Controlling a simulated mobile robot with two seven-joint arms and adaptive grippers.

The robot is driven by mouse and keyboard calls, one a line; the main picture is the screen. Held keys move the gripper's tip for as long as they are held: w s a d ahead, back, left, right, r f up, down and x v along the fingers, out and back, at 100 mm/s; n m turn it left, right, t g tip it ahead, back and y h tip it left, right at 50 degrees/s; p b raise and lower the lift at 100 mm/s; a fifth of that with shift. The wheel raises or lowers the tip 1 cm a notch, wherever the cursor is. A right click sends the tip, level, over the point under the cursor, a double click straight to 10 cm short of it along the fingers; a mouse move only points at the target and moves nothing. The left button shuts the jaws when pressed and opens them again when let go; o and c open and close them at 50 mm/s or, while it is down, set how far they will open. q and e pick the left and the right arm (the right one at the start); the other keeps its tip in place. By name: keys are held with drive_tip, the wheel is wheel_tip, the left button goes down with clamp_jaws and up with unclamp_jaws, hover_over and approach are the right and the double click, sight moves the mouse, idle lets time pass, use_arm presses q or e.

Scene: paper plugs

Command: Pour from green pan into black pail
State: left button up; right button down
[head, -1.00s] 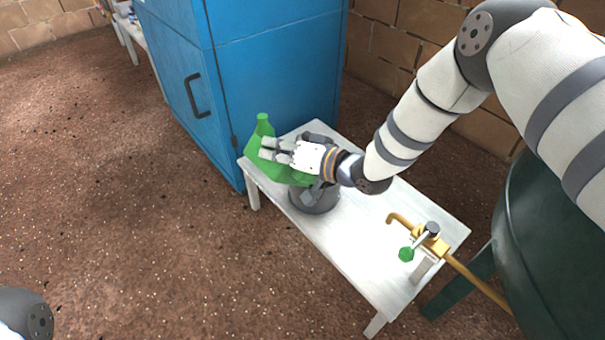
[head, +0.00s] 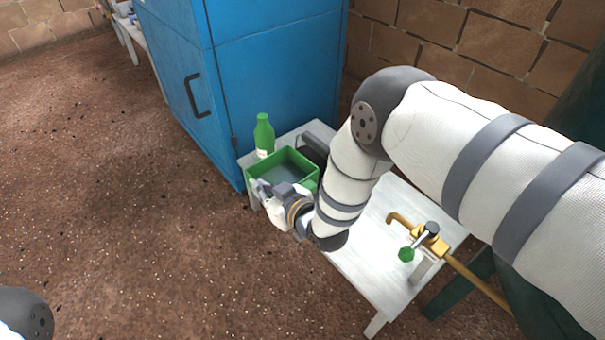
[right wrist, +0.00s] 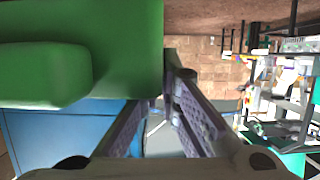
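The green pan (head: 309,183) is level, open side up, at the far end of the white table, with a grey inside. It fills the upper left of the right wrist view (right wrist: 120,45). My right gripper (head: 258,187) is shut on the pan's near left side; its fingers (right wrist: 166,100) meet at the pan's edge. A dark object (head: 314,150) shows behind the pan's right corner. It seems to be the black pail, mostly hidden by the pan and my right arm. My left gripper is out of view; only a piece of that arm shows at lower left.
A green bottle (head: 264,136) with a white label stands behind the pan. A tall blue cabinet (head: 275,85) rises behind the table. A brass tap (head: 432,243) with a green knob sits over the table's (head: 372,268) near right end. Brown floor is open to the left.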

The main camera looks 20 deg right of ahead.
drive_tip(key=shift+w+d+r+p, duration=0.1)
drive_tip(key=shift+w+r+p, duration=0.05)
drive_tip(key=shift+r+p, duration=1.9)
drive_tip(key=shift+r+b, duration=0.1)
drive_tip(key=shift+b, duration=0.3)
